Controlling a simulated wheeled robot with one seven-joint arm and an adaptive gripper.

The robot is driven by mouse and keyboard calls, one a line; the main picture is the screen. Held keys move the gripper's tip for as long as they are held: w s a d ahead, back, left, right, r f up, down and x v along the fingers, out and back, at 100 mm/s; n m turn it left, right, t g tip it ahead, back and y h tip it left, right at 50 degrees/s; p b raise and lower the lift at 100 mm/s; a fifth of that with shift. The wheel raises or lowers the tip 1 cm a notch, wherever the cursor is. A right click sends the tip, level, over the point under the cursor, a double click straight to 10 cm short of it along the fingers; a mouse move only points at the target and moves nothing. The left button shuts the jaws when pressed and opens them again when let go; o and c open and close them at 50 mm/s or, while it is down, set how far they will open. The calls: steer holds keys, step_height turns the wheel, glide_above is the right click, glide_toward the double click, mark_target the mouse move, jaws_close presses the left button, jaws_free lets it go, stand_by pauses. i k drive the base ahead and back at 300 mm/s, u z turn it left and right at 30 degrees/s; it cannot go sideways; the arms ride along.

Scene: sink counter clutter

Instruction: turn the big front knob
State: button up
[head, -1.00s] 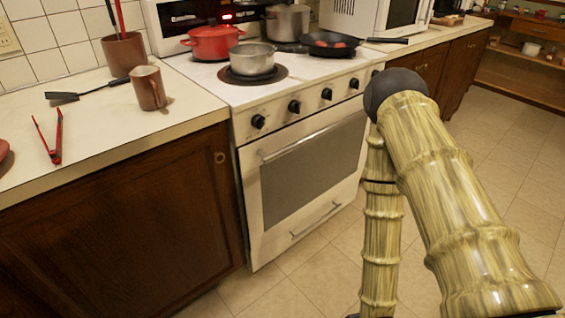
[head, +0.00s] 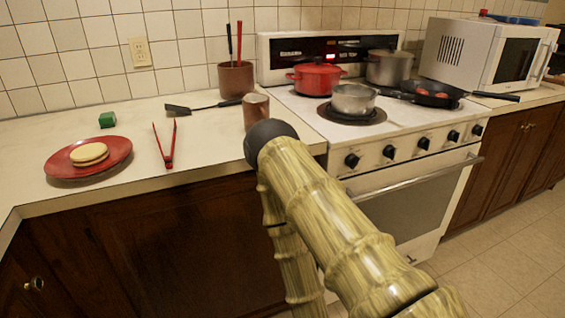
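The stove (head: 405,195) stands right of centre, with a row of several black knobs on its front panel. The leftmost knob (head: 352,160) is nearest to me. Others follow to the right, such as this second knob (head: 389,151) and this middle knob (head: 423,143). They look alike in size, so I cannot tell which is the big one. My bamboo-patterned arm rises in the lower middle to a dark joint in front of the counter edge, left of the knobs. My gripper is not in view. No contact with a knob shows.
A steel pot (head: 354,99), a red pot (head: 316,77) and a black pan (head: 430,94) sit on the stove. A brown mug (head: 256,110), red tongs (head: 165,146) and a red plate (head: 62,163) lie on the left counter. Open floor (head: 505,250) shows at right.

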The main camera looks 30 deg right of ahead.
mark_target(352, 160)
steer(key=u, duration=1.15)
steer(key=k, duration=1.05)
steer(key=z, duration=1.9)
steer(key=i, duration=0.5)
steer(key=u, duration=0.05)
